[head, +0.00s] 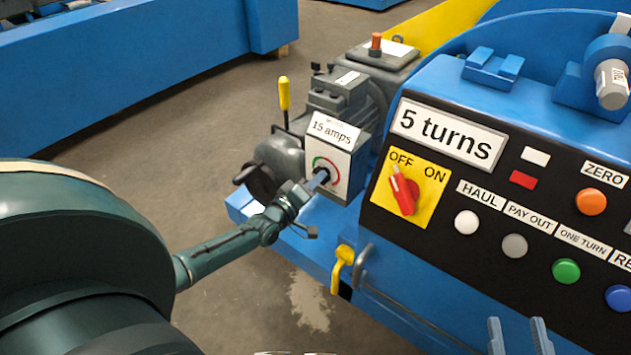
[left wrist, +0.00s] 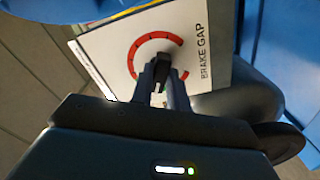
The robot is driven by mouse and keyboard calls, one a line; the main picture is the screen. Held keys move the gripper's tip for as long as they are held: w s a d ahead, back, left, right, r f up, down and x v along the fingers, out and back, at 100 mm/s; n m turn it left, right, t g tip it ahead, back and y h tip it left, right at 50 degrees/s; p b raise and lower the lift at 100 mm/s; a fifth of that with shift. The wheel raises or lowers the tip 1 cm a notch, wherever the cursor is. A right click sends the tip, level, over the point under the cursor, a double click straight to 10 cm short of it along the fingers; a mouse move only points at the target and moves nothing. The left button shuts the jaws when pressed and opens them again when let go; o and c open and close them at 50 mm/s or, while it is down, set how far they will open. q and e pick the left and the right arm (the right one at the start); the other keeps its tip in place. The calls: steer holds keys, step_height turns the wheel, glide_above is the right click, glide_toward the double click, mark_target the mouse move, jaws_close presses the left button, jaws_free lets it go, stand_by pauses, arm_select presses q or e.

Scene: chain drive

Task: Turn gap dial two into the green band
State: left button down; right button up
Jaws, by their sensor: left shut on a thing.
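A gap dial with a black knob (left wrist: 161,68) sits on a white face (head: 329,172) labelled BRAKE GAP, under a sign reading "15 amps". Its arc shows red and green in the head view. I cannot tell where the knob points. My right gripper (head: 518,338) shows only two fingertips, apart and empty, at the bottom edge.
The black control panel (head: 455,205) stands right of the dial, with a red OFF/ON switch (head: 404,192) and several buttons. A yellow-handled lever (head: 284,95) rises behind the dial box. A yellow handle (head: 342,265) is below it. Floor at left is open.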

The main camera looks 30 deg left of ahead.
arm_select(q)
steer(key=c, duration=1.5)
jaws_free()
steer(key=shift+o, duration=0.7)
arm_select(e)
steer(key=shift+s+f, duration=0.1)
steer(key=shift+f, duration=0.05)
arm_select(q)
steer(key=shift+s, duration=0.1)
steer(key=s+a+p, duration=0.1)
steer(key=s+p, duration=0.3)
steer(key=s, duration=0.9)
arm_select(e)
steer(key=shift+w+d+m+g+h, duration=0.2)
steer(key=shift+d+m+g+h, duration=0.4)
steer(key=shift+d+g+h, duration=0.4)
steer(key=shift+a, duration=0.25)
